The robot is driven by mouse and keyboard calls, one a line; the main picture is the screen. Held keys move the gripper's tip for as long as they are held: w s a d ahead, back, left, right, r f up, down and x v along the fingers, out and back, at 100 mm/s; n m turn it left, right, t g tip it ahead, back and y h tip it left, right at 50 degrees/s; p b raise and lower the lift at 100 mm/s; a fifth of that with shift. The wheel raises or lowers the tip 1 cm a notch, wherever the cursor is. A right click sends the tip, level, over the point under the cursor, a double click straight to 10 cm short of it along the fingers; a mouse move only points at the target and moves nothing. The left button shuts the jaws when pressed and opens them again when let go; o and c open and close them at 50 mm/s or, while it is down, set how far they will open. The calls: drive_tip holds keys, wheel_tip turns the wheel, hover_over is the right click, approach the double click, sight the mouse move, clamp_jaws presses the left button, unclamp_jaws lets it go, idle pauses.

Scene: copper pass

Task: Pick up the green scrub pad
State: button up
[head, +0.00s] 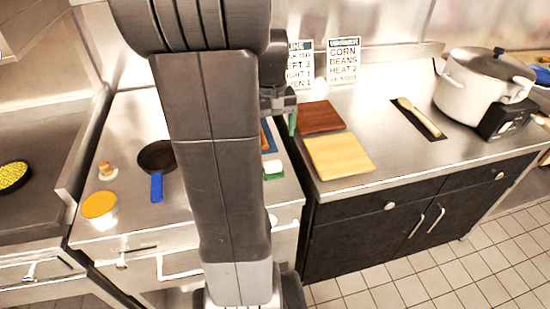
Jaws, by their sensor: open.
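A green flat piece, which looks like the scrub pad (269,177), lies on the steel counter just right of my arm. A small white block (273,166) is at its back edge, on or against it; I cannot tell which. My arm may hide part of the pad's left side. My gripper (284,118) is open, beyond the pad and a little to the right in the picture. It is partly hidden behind my arm. A narrow green strip (292,124) shows at its fingers; I cannot tell what it is.
A dark red board (320,117) and a pale wooden board (339,156) lie on the right counter. A spoon (420,117) and a white pot (483,88) are farther right.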

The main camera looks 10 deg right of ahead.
sight(273, 163)
wheel_tip(273, 163, down, 7)
drive_tip(key=shift+s+f, duration=0.1)
drive_tip(key=shift+s, duration=0.05)
drive_tip(key=shift+d+f+p, duration=0.15)
drive_tip(key=shift+f+p, duration=0.25)
drive_tip(key=shift+f, duration=2.3)
drive_tip(key=c, duration=1.2)
drive_tip(key=shift+o, duration=0.2)
drive_tip(key=shift+r, duration=0.1)
wheel_tip(273, 163, up, 10)
drive_tip(key=shift+f, duration=0.1)
